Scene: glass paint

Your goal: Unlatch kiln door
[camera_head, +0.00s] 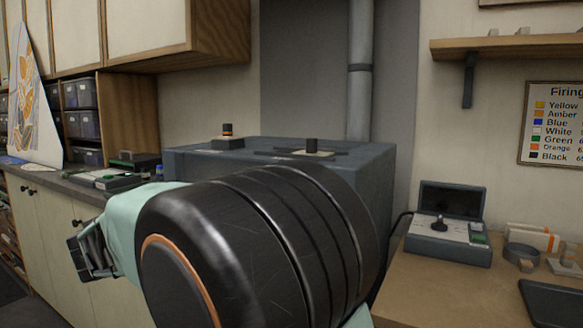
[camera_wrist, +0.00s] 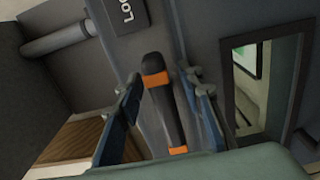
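The kiln (camera_head: 362,178) is a blue-grey box in the middle of the head view, largely hidden behind my black and mint arm. Its door front and latch are hidden there. In the wrist view a black latch handle (camera_wrist: 165,108) with two orange bands stands against the grey kiln front (camera_wrist: 212,35). A dark plate with partly cut-off lettering, "LO…" (camera_wrist: 122,12), is above it. My gripper (camera_wrist: 164,84) is open, one finger on each side of the handle, with visible gaps. My gripper also shows at the left in the head view (camera_head: 88,255).
A framed window (camera_wrist: 262,85) is right of the handle. A grey pipe (camera_head: 360,80) rises behind the kiln. A counter (camera_head: 50,185) with cabinets runs along the left. A table (camera_head: 440,285) at right holds an open control case (camera_head: 447,235).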

